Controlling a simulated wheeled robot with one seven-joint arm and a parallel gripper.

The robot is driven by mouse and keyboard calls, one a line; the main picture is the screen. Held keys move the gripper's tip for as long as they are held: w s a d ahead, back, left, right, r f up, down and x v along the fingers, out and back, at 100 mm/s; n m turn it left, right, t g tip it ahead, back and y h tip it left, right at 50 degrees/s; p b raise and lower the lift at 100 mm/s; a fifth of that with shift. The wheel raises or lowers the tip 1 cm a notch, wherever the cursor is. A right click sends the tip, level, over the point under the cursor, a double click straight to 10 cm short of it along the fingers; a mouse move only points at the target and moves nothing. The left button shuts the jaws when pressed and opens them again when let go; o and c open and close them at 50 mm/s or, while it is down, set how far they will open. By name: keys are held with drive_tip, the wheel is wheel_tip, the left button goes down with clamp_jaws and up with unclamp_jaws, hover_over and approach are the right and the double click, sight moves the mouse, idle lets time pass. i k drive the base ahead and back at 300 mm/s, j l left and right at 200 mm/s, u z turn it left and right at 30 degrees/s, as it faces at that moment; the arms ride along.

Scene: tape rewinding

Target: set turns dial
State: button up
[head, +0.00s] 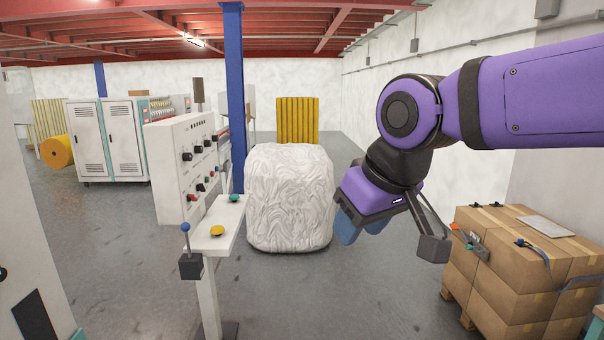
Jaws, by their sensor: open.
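The white control panel (165,160) stands left of centre, its front turned to the right. My gripper (362,228) hangs from my purple arm right of centre, with blue fingers pointing down. It is open and holds nothing visible. It is well to the right of the panel and apart from it.
A shelf below the panel bears a yellow button (217,231) and a green button (234,198). A blue-knobbed lever (185,227) stands at its near end. A white wrapped bale (290,200) is behind. Stacked cartons (505,285) with tools stand right. Open floor lies between.

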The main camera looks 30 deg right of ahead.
sight(187, 156)
drive_tip(key=z, duration=3.65)
drive_tip(key=u, duration=0.4)
drive_tip(key=j+u, duration=0.15)
drive_tip(key=u, duration=0.7)
drive_tip(key=j+u, duration=0.1)
drive_tip(key=u, duration=0.35)
drive_tip(key=i+u, duration=0.1)
drive_tip(key=u, duration=0.3)
drive_tip(key=i+j+u, duration=0.25)
drive_tip(key=u, duration=0.15)
drive_tip(key=i+j+u, duration=0.15)
drive_tip(key=u, duration=0.2)
drive_tip(key=i+j+u, duration=0.1)
drive_tip(key=i+u, duration=0.3)
drive_tip(key=i, duration=0.6)
drive_tip(key=u, duration=0.05)
